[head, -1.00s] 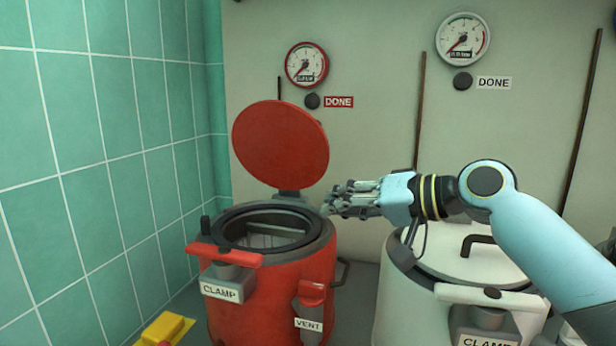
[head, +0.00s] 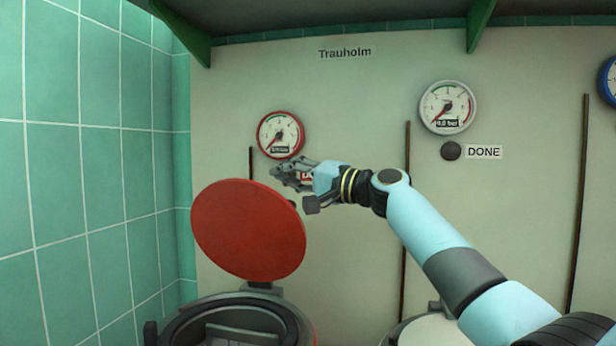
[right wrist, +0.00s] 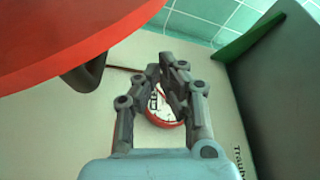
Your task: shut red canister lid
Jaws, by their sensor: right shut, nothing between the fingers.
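The red canister (head: 310,318) stands at the lower left of the head view, mostly cut off by the bottom edge. Its round red lid (head: 248,230) stands raised on the hinge at the back, so the dark-rimmed mouth (head: 180,335) is uncovered. The lid also fills the upper left of the right wrist view (right wrist: 60,35), with a dark handle (right wrist: 84,75) on it. My right gripper (head: 276,173) is shut and empty, above and beside the lid's upper right edge, apart from it. In the right wrist view its fingers (right wrist: 165,65) point towards the wall. My left gripper is out of view.
A red-rimmed gauge (head: 280,135) is on the wall beyond my right gripper, and a white gauge (head: 448,107) is farther right. A white canister (head: 428,330) stands at the bottom right. The green-tiled wall (head: 95,170) bounds the left side. Green brackets hang overhead.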

